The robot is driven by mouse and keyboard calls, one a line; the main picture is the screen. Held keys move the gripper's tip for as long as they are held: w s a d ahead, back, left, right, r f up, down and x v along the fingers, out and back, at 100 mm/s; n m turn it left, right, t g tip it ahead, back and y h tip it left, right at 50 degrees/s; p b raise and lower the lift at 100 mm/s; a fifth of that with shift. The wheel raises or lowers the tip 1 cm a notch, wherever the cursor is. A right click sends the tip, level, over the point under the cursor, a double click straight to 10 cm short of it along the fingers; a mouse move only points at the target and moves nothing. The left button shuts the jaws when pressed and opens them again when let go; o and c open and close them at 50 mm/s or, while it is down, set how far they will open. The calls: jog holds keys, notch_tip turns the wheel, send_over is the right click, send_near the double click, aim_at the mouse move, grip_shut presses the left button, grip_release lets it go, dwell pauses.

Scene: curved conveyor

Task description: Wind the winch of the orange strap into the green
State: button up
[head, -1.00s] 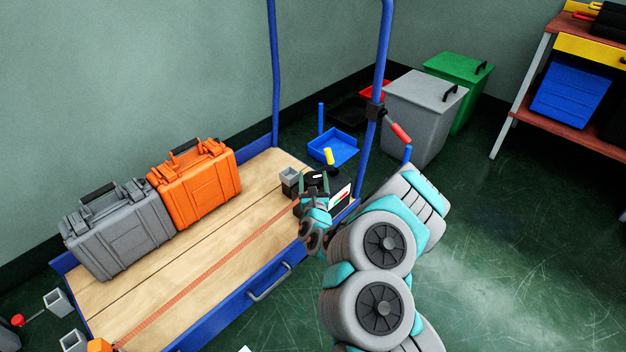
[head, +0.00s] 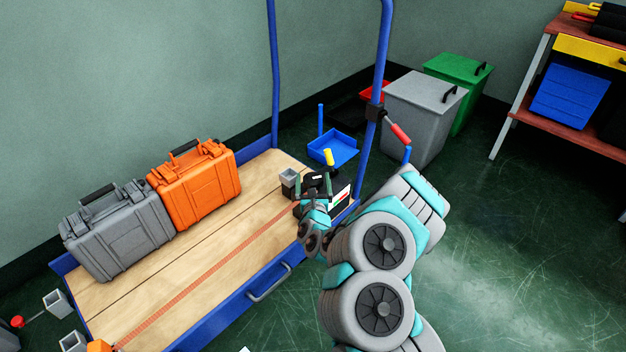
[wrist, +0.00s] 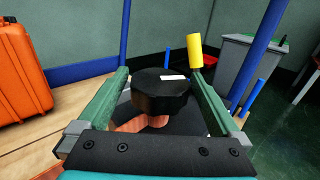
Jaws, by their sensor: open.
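The winch (head: 318,181) is a black unit at the far right end of the cart deck. Its black knob (wrist: 157,92), with a white mark on top, lies between my gripper's open green fingers in the wrist view (wrist: 160,73); gaps show on both sides. The orange strap (head: 205,270) runs flat along the deck to the winch, and part of it shows below the knob (wrist: 150,122). A gauge plate (head: 340,196) with white, red and green stands beside the winch; its reading is too small to tell. My gripper (head: 313,182) is over the winch in the head view.
A yellow-tipped lever (head: 328,157) stands close behind the winch. An orange case (head: 195,188) and a grey case (head: 118,230) stand on the deck's left part. The cart's blue post (head: 376,80) rises right of the winch. Bins (head: 425,115) stand behind on the floor.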

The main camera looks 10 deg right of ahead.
jog(key=s+a+p, duration=0.1)
jog(key=s, duration=0.6)
jog(key=shift+s, duration=0.25)
jog(key=shift+a, duration=0.1)
